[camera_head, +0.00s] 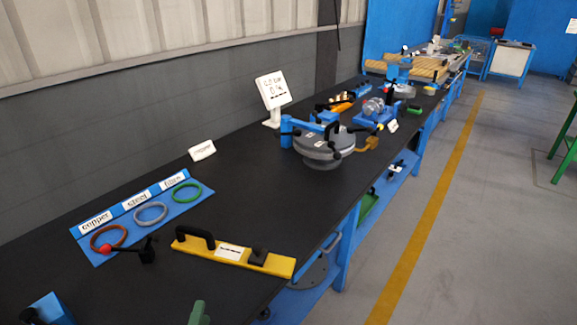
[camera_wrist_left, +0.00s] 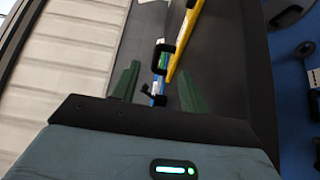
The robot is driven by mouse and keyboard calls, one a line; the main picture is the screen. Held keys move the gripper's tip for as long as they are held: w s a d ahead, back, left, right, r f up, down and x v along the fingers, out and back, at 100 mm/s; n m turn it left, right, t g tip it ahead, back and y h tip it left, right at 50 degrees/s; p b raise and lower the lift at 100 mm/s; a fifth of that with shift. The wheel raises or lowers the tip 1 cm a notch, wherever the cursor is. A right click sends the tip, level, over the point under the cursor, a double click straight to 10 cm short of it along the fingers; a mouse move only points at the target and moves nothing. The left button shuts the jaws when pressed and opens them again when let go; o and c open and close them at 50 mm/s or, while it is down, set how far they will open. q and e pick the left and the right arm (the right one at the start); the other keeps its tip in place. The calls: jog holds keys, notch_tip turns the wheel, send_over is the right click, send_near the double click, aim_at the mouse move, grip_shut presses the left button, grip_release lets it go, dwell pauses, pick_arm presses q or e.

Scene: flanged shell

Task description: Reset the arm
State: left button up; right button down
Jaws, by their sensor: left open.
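My left gripper (camera_wrist_left: 156,82) is open in the left wrist view, its two green fingers apart with nothing gripped between them. In the head view only a green fingertip (camera_head: 198,314) shows at the bottom edge. It is over the front part of the black bench, in front of a yellow bar (camera_head: 232,253) with a black handle. The yellow bar (camera_wrist_left: 183,38) also shows in the wrist view, beyond the fingers. My right gripper is in neither view.
A blue board (camera_head: 140,223) labelled copper, steel and fibre holds three rings. A grey flanged shell (camera_head: 328,157) with blue clamps stands farther along the black bench (camera_head: 230,200). A white sign (camera_head: 272,90) stands behind it. An open floor aisle (camera_head: 450,230) lies right.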

pick_arm(q)
jog(key=s+d+f+m+g+h, duration=0.3)
jog(key=s+d+m+g+h, duration=0.55)
jog(key=s+m, duration=0.55)
jog(key=s+a+f+m+g+y, duration=0.3)
jog(key=s+a+g+y, duration=0.15)
jog(key=s+a, duration=0.3)
jog(key=s+a+f+m+g+y, duration=0.3)
jog(key=s+a+g+y, duration=0.15)
jog(key=s+a, duration=0.35)
jog(key=w+d+f+t+h+p, duration=0.1)
jog(key=w+d+f+t+h, duration=0.1)
jog(key=w+d+f+t, duration=0.2)
jog(key=shift+w+d+f+t, duration=0.3)
jog(key=shift+w+f+t, duration=0.95)
jog(key=shift+f+t, duration=0.75)
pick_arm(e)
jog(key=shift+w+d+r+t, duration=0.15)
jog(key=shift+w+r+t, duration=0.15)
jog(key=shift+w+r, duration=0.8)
pick_arm(q)
jog(key=shift+r+h, duration=0.15)
jog(key=shift+h, duration=0.1)
